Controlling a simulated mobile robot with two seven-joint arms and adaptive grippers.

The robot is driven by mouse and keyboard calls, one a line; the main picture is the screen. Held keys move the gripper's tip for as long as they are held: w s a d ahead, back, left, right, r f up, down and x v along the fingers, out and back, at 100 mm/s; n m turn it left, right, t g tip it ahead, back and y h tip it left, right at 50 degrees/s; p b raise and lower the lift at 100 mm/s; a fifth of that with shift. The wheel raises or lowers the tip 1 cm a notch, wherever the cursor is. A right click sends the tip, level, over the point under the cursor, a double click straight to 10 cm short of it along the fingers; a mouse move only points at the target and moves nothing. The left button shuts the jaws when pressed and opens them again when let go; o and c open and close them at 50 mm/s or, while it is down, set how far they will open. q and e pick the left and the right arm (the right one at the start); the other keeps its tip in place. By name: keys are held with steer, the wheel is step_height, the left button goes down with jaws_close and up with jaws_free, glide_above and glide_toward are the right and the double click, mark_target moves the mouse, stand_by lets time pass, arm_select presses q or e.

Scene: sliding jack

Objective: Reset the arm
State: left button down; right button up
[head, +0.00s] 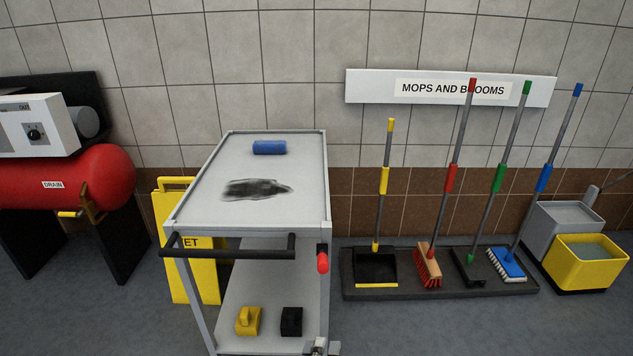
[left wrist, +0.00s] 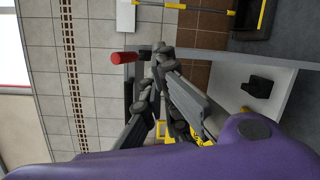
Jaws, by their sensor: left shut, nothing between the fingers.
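My left gripper (left wrist: 157,74) is in the left wrist view, its dark fingers drawn together with nothing between them. The cart's red grip (left wrist: 123,57) shows just to the left of the fingertips in that picture; I cannot tell how far apart they are. In the head view the grey cart (head: 190,210) stands in the centre, with the red grip (head: 322,262) at its right front corner below the dark push bar (head: 230,245). My right gripper is not in view.
A blue roll (head: 269,147) and a dark smudge (head: 255,189) are on the cart top. A yellow block (head: 248,321) and a black block (head: 291,321) sit on its lower shelf. A red tank (head: 85,180) stands left; brooms on a dark rack (head: 440,287) and buckets (head: 585,265) stand right.

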arm_select(q)
steer(key=s+a+f+m+g+y, duration=0.1)
steer(key=s+a+f+m+g, duration=0.2)
steer(key=s+a+f+m, duration=0.45)
steer(key=s+a+f+m+g+y, duration=0.1)
steer(key=s+a+f+m+g, duration=0.25)
steer(key=s+f+m, duration=0.5)
steer(key=s+a+f+m+g+y, duration=0.1)
steer(key=s+a+f+m+g, duration=0.1)
steer(key=s+a, duration=0.5)
steer(key=s+a+f+m+g+y, duration=0.1)
steer(key=s+a, duration=0.2)
steer(key=s, duration=0.8)
steer(key=w+r+p, duration=0.1)
steer(key=r+p, duration=0.6)
steer(key=p, duration=0.1)
steer(key=w+r+t+p, duration=0.1)
steer(key=w+r+p, duration=0.1)
steer(key=r+p, duration=0.5)
steer(key=shift+w+d+r+p, duration=0.25)
steer(key=shift+d+r+p, duration=0.15)
steer(key=shift+r, duration=0.2)
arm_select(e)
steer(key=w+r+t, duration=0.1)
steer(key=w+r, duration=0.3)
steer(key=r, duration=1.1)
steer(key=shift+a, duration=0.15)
